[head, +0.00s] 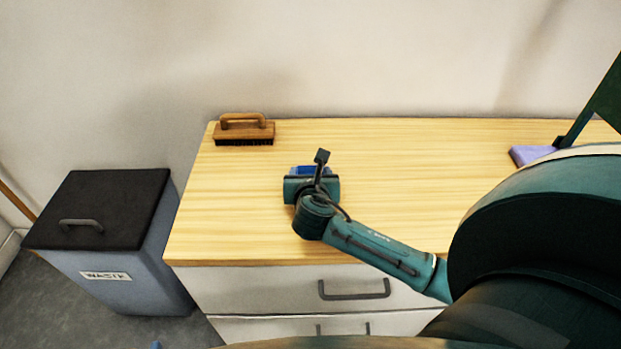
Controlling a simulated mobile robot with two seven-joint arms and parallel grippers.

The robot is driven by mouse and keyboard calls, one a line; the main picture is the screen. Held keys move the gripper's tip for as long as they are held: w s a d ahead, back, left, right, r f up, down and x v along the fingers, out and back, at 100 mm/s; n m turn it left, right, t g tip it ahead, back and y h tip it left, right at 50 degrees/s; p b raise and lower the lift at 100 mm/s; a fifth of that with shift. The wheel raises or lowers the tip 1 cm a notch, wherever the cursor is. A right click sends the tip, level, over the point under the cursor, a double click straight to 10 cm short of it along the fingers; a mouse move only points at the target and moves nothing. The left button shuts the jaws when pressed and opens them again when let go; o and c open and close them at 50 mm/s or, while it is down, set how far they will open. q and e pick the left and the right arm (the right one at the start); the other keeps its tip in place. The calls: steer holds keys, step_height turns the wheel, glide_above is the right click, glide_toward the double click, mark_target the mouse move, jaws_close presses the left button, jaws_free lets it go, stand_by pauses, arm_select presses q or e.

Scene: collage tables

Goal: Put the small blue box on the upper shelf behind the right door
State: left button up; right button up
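The small blue box (315,169) is on or just above the light wooden top, left of the middle. Only its upper edge shows past my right gripper (312,175). My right gripper comes in from the right and is over the near side of the box. My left gripper is not in view. No shelf or right door can be made out.
A wooden brush (244,131) stands at the back left of the wooden top (420,150). A lilac block (530,154) lies at the back right beside a dark green upright piece (605,100). A lidded waste bin (130,285) stands left of the drawer unit (250,290). The top's middle back is clear.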

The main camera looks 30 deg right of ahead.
steer(key=c, duration=0.5)
steer(key=shift+r, duration=0.1)
